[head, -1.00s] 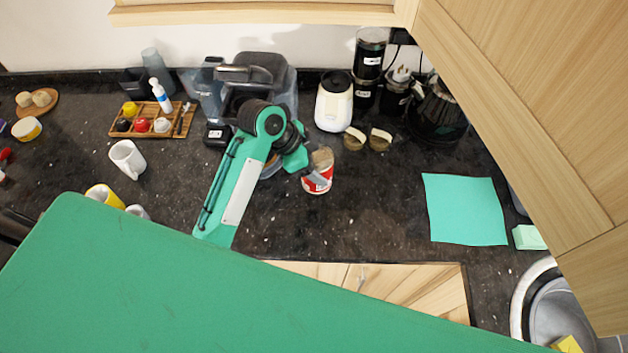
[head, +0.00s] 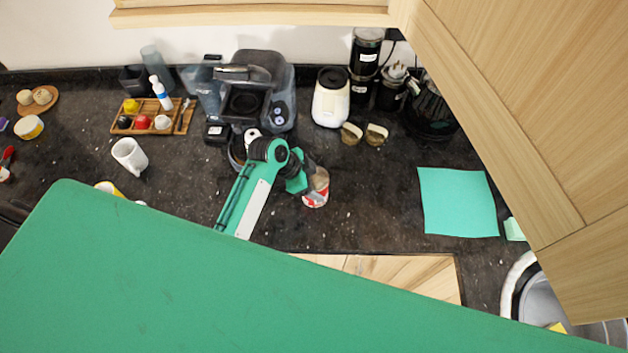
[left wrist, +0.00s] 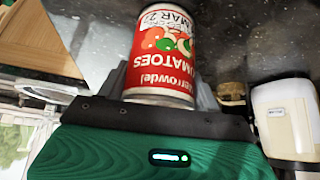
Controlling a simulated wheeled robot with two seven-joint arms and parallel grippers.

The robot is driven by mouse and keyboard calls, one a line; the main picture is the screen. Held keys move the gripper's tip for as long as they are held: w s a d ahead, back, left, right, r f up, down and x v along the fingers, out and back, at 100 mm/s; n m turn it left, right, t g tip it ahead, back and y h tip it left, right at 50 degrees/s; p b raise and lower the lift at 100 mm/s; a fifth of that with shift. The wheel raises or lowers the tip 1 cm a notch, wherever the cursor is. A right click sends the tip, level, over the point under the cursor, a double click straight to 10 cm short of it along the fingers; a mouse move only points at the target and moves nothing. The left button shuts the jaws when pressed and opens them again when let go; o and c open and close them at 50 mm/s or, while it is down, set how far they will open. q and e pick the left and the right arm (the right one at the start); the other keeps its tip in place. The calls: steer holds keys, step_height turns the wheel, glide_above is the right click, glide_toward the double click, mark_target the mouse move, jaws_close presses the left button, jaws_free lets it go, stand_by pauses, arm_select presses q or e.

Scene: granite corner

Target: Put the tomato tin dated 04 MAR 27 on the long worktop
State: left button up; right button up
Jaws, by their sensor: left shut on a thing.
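A tomato tin (head: 316,197) with a red and white label is at my left gripper (head: 308,186), over the dark worktop (head: 370,215) in the head view. In the left wrist view the tin (left wrist: 165,45) is between the fingers of my left gripper (left wrist: 162,88), which is shut on it. Its label shows upside down, with TOMATOES and a date containing MAR; I cannot read the whole date. The fingers hide part of the tin's sides. I cannot tell whether its base touches the worktop. My right gripper is not in view.
A coffee machine (head: 246,95) stands behind my left arm. A white mug (head: 129,156) is at the left. A teal mat (head: 458,202) lies right, near a sink (head: 540,290). Worktop between tin and mat is clear.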

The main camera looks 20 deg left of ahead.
arm_select(q)
steer(key=o, duration=1.3)
steer(key=shift+f, duration=0.1)
steer(key=shift+r, duration=0.2)
steer(key=shift+a+r, duration=0.1)
steer(key=shift+a, duration=0.05)
steer(key=shift+b+v, duration=2.35)
steer(key=shift+v, duration=3.45)
